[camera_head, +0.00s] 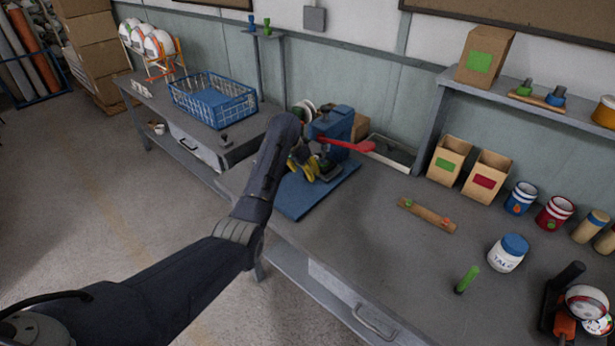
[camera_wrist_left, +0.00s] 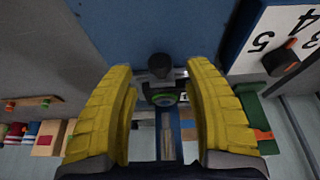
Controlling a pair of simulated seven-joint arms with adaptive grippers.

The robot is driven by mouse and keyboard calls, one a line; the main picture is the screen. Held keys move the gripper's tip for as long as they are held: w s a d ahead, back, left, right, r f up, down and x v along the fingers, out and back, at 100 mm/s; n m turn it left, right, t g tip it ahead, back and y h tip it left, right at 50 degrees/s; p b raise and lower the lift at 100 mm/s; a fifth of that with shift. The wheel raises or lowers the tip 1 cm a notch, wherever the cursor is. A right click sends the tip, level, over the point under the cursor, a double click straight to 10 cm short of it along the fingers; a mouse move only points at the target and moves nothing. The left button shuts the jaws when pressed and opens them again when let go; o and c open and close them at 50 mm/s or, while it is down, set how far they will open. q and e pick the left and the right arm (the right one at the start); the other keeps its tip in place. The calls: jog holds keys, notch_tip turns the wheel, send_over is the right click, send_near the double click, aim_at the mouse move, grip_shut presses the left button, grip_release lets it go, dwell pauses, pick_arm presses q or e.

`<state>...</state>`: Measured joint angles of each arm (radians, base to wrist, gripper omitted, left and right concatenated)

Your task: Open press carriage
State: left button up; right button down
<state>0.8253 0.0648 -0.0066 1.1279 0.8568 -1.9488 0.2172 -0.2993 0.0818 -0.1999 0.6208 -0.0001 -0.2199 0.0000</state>
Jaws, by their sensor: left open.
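The blue ball press (camera_head: 334,127) with its red lever (camera_head: 350,145) stands on a blue mat (camera_head: 300,192) on the workbench. My left gripper (camera_head: 302,165) has yellow fingers and is at the press's front, low down, partly hidden by my arm. In the left wrist view, my left gripper (camera_wrist_left: 160,105) is open, with one finger on each side. A black round knob (camera_wrist_left: 160,62) on a metal piece, with a green ring below it, shows between the fingers. I cannot tell whether the fingers touch it.
A wooden strip (camera_head: 427,214), a white talc jar (camera_head: 508,253) and a green peg (camera_head: 467,279) stand or lie to the right. A blue basket (camera_head: 212,98) is on the left bench. The bench's front middle is clear.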

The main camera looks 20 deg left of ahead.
pick_arm(q)
jog(key=shift+x, duration=2.05)
jog(key=shift+o, duration=0.2)
grip_shut()
